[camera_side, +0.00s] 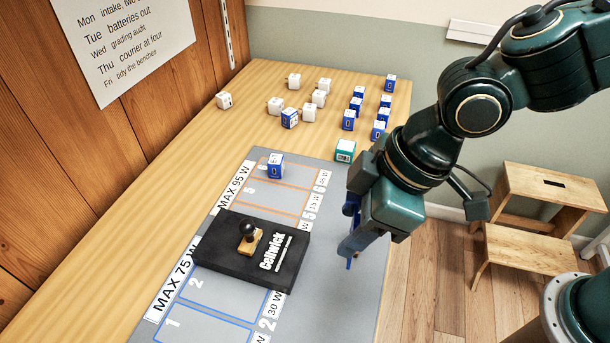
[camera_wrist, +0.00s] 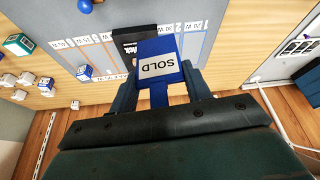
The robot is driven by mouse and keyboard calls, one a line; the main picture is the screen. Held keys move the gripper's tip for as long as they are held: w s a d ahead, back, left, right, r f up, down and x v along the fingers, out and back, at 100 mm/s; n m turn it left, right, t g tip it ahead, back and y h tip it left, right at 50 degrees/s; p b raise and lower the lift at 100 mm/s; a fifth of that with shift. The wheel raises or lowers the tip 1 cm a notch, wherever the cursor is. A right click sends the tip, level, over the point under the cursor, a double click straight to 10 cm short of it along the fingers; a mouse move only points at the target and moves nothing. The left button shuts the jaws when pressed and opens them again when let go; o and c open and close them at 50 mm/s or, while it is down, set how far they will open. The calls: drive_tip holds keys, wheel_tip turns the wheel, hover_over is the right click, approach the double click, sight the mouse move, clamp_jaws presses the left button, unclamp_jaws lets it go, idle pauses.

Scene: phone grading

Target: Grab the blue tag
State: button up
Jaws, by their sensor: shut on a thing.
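The blue tag (camera_wrist: 158,75) has a white label reading SOLD. In the wrist view it sits between the two fingers of my gripper (camera_wrist: 160,90), which is shut on it. In the side view my gripper (camera_side: 366,232) is at the right edge of the grey mat, to the right of the black box, and appears to be above the surface. Only blue parts of the tag show there, and its label is hidden.
A blue cube (camera_side: 275,168) stands on the mat's far part. White and blue cubes and a teal box (camera_side: 345,151) stand farther back.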

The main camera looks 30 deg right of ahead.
drive_tip(key=shift+r, duration=0.25)
idle(0.5)
